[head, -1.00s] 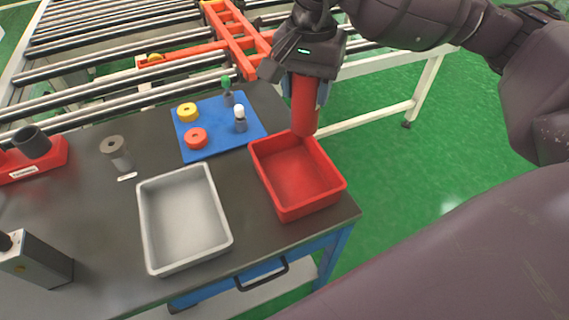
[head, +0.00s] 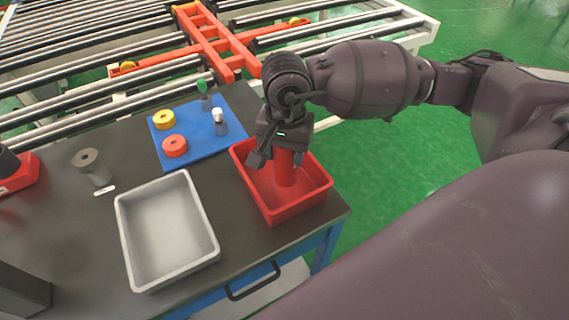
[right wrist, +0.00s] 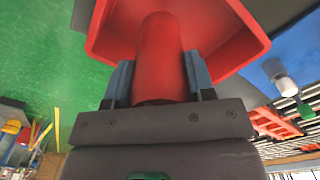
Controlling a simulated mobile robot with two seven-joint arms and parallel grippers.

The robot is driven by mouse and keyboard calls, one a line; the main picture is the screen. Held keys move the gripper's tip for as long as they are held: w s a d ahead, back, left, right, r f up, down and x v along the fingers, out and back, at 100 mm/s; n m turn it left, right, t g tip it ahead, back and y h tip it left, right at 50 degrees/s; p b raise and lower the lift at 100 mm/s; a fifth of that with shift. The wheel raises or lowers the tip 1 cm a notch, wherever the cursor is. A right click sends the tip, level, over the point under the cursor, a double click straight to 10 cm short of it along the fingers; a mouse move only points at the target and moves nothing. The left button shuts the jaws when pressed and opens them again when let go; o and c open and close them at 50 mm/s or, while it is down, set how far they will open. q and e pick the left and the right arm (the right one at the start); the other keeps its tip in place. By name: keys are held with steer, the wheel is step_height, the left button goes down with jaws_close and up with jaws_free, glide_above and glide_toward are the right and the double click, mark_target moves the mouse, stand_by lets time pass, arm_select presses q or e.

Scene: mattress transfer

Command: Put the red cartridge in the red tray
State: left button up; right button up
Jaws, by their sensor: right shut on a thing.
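The red cartridge (head: 286,168) is a red cylinder, upright in the head view. My right gripper (head: 281,150) is shut on its upper part. The cartridge's lower end is inside the outline of the red tray (head: 306,208); I cannot tell whether it touches the tray floor. In the right wrist view the cartridge (right wrist: 158,55) sits between the two blue-grey fingers of my right gripper (right wrist: 159,80), with the red tray (right wrist: 228,35) beyond it. My left gripper is not in view.
A grey tray (head: 122,225) stands left of the red tray on the dark table (head: 90,240). A blue mat (head: 203,148) with a yellow ring (head: 164,119), a red ring (head: 175,146) and small bottles lies behind. A grey spool (head: 92,167) stands at left. Rollers cross the back.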

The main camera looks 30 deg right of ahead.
mark_target(285, 166)
steer(key=shift+f+b, duration=0.3)
steer(key=shift+f, duration=1.8)
steer(key=shift+f, duration=0.15)
steer(key=o, duration=1)
